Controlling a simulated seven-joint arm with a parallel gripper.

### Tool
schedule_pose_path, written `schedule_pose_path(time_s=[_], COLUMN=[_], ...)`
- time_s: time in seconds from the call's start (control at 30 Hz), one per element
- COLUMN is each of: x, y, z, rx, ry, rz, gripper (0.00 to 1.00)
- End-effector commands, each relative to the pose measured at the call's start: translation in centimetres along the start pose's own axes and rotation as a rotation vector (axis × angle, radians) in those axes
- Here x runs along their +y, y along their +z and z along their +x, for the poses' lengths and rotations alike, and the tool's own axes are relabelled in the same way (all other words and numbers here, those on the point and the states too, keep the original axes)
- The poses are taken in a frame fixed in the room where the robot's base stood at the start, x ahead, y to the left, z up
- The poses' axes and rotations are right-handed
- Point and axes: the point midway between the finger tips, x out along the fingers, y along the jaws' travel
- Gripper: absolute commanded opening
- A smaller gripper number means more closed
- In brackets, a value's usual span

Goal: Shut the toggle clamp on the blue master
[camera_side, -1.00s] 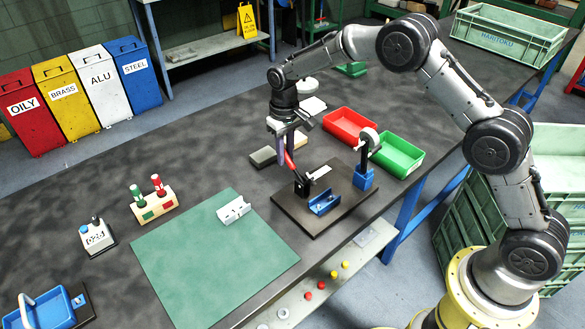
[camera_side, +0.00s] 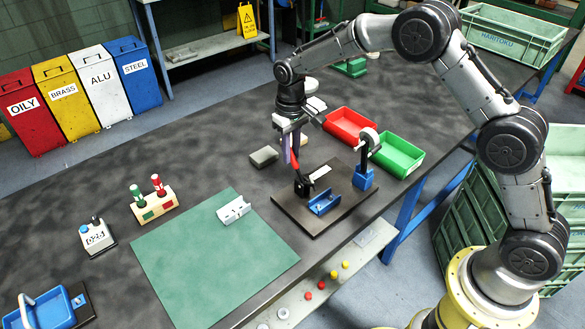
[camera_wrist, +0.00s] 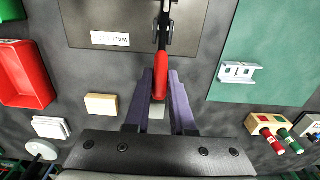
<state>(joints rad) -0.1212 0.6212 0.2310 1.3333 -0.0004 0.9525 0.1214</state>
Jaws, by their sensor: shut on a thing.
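The blue master (camera_side: 324,202) is a small blue channel-shaped part on a dark base plate (camera_side: 290,218). The black toggle clamp (camera_side: 302,187) stands beside it on the plate. Its red handle (camera_side: 296,172) points up, close to upright. My gripper (camera_side: 291,157) is above the clamp, its purple fingers shut on the handle's upper part. In the wrist view the red handle (camera_wrist: 161,73) runs between the two fingers (camera_wrist: 160,88). The blue master is not visible in the wrist view.
A blue stand with a round gauge (camera_side: 363,178) is on the plate's right. Red (camera_side: 348,125) and green (camera_side: 399,155) bins lie behind it. A grey block (camera_side: 264,156) lies left of my gripper. A silver bracket (camera_side: 234,210) sits on the green mat (camera_side: 205,265).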

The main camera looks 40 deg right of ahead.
Motion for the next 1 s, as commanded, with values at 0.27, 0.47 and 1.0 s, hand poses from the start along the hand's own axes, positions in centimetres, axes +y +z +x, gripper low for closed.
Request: schedule_pose_path(time_s=[0.27,0.47,1.0], x=[0.1,0.1,0.1], y=[1.2,1.7,3.3], z=[-0.1,-0.3,-0.7], rx=[-0.017,-0.018,-0.020], ry=[0.002,0.002,0.002], rz=[0.003,0.003,0.003], gripper=[0.00,0.00,0.00])
